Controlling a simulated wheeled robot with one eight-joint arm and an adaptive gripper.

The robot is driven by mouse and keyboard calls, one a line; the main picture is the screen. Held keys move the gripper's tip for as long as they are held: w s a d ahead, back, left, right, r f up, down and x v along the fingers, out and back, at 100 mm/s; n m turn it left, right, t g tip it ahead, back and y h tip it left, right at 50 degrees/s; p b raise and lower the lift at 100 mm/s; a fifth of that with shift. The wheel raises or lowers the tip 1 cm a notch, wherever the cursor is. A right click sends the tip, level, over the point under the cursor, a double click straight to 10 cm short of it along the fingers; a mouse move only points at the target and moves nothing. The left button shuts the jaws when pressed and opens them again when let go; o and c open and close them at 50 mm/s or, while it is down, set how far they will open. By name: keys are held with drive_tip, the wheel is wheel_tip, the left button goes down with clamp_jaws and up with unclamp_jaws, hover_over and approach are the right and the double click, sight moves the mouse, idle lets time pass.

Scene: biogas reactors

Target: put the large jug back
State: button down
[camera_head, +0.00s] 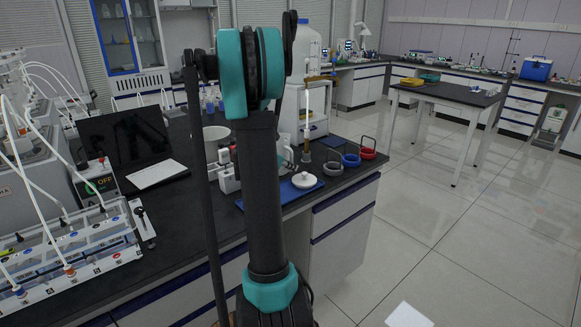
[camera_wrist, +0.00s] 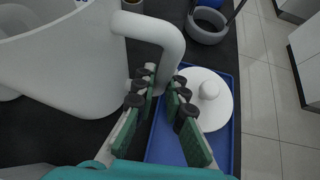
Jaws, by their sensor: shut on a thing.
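A large white jug (camera_wrist: 70,60) fills the upper left of the wrist view, its open mouth facing up. Its thick handle (camera_wrist: 160,35) bends down between the fingers of my gripper (camera_wrist: 160,85), which is shut on it. I cannot tell whether the jug touches the bench. A blue tray (camera_wrist: 225,150) lies right beside the jug, with a round white knobbed lid (camera_wrist: 210,95) on it.
Grey, blue and red ring weights (camera_head: 350,160) stand right of the tray. Open floor lies to the right.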

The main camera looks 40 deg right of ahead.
drive_tip(key=c, duration=1.6)
unclamp_jaws()
drive_tip(key=shift+f, duration=0.1)
drive_tip(key=shift+r, duration=0.2)
drive_tip(key=v, duration=1.2)
drive_tip(key=shift+f, duration=0.1)
drive_tip(key=shift+a, duration=0.1)
